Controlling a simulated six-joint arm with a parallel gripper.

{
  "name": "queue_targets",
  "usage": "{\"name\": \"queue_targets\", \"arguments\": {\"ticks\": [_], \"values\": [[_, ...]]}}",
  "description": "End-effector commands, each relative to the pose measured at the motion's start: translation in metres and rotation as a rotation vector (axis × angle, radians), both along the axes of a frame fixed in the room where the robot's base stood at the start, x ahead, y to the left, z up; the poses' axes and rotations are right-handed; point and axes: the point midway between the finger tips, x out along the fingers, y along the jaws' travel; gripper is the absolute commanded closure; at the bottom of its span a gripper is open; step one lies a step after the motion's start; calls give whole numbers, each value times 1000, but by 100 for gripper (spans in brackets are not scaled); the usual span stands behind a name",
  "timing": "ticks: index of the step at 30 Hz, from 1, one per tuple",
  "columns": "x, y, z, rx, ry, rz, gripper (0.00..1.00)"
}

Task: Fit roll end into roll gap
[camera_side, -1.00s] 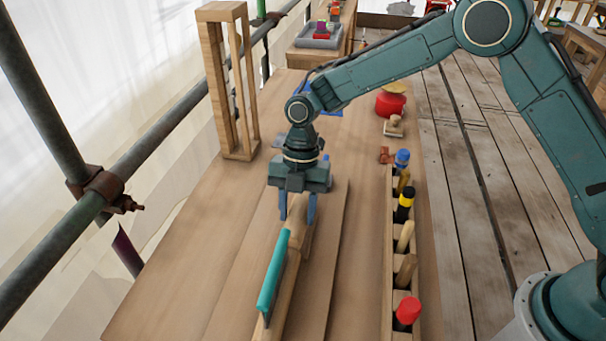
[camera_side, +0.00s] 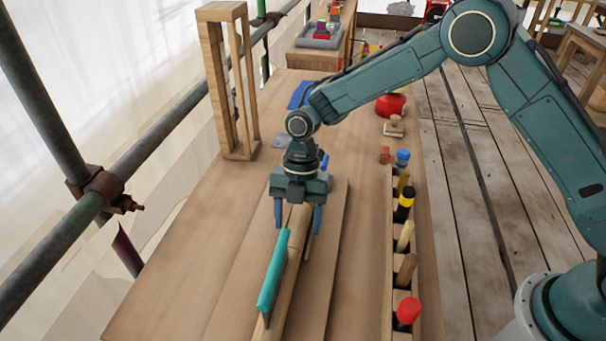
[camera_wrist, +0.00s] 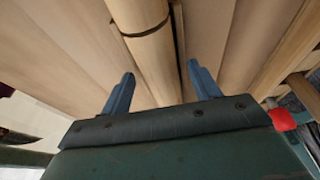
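A round wooden roll (camera_side: 298,218) lies lengthwise along the boards on the bench. In the wrist view the roll (camera_wrist: 157,68) runs between my fingers, with a dark line across it farther along, where two lengths appear to meet. I cannot tell whether a gap is there. My gripper (camera_side: 298,228) is open over the roll, one finger on each side. In the wrist view my gripper (camera_wrist: 163,85) shows clear space between each finger and the roll. A teal bar (camera_side: 273,270) stands along the left side of the roll's near part.
A rack (camera_side: 389,290) of handled tools stands at the right. A tall wooden frame (camera_side: 240,155) stands at the back left. A red round object (camera_side: 390,106) and a small stamp-like block (camera_side: 394,126) sit at the back right. The bench's left side is bare.

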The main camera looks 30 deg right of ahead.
Motion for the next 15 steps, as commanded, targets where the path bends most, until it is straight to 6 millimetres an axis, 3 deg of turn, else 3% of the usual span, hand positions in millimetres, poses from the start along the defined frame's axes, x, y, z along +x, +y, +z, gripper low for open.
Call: {"name": "queue_targets", "arguments": {"ticks": [8, 15], "values": [[0, 0, 5, 0, -1, 0, 39], [6, -5, 26, 1, -3, -1, 39]]}}
